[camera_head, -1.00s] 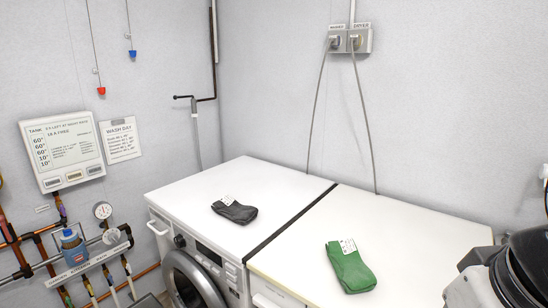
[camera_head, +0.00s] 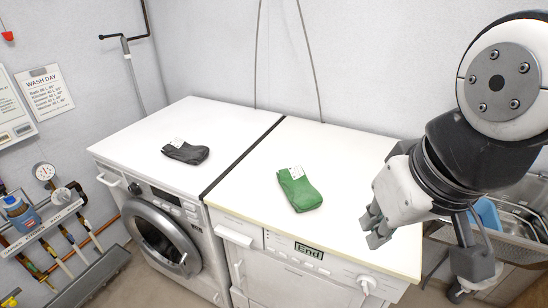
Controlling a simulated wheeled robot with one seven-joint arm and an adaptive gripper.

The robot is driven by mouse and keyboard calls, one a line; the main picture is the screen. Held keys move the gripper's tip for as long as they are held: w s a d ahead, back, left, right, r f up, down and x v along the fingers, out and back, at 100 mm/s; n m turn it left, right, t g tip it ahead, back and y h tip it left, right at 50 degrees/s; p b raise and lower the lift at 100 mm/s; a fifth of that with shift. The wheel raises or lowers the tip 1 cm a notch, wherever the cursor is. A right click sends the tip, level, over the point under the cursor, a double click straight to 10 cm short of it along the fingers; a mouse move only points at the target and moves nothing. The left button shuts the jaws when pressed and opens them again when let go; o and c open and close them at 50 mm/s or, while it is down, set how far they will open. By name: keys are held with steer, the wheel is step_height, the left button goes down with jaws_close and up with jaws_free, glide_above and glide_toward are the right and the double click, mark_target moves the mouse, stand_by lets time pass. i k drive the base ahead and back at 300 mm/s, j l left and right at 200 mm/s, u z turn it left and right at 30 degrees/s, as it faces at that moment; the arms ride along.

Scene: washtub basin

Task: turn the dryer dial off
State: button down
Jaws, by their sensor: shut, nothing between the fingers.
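The dryer (camera_head: 285,265) is the white machine on the right, with a display (camera_head: 309,250) that reads "End". Its round white dial (camera_head: 366,284) is at the right end of the front panel, near the bottom of the view. I cannot make out where the dial points. My gripper (camera_head: 374,228) is shut and empty. In the picture it is above the dial, by the right part of the dryer's top, and apart from the dial.
A metal sink (camera_head: 522,222) is at the right. Pipes and a gauge (camera_head: 44,171) line the left wall.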

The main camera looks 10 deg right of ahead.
mark_target(368, 283)
steer(key=k+l+u, duration=0.15)
steer(key=k+l, duration=0.15)
steer(key=l, duration=0.3)
steer(key=k+l+u, duration=0.15)
steer(key=k+l, duration=0.15)
steer(key=l, duration=0.3)
steer(key=k+l+u, duration=0.15)
steer(key=k+l, duration=0.2)
steer(key=l, duration=0.2)
steer(key=k+l+u, duration=0.15)
steer(key=k+l, duration=0.2)
steer(key=l, duration=0.15)
